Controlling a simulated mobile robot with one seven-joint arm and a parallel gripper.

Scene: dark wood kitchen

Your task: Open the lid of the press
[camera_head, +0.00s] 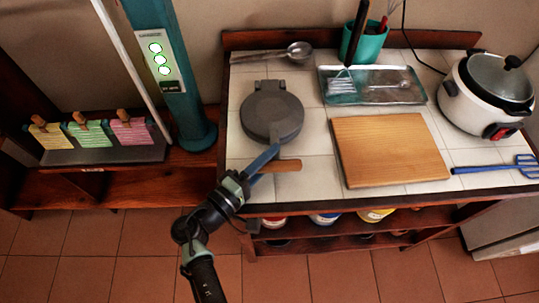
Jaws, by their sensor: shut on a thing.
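The round dark grey press (271,117) sits on the white tiled counter, left of the cutting board. Its lid lies flat and closed, with the hinge at the back. My gripper (250,175) is at the counter's front edge, just in front of the press. It is shut on a slim blue bar (268,156) that slants up to the press's front rim. I cannot tell whether the bar is joined to the lid. A brown wooden handle (283,165) lies just right of the gripper. My gripper hides what lies beneath it.
A wooden cutting board (388,150) lies to the right. Behind are a metal tray (372,88), a ladle (299,51) and a teal utensil cup (367,45). A rice cooker (466,104) and blue spatula (490,169) are farther right. A teal post (185,110) stands left.

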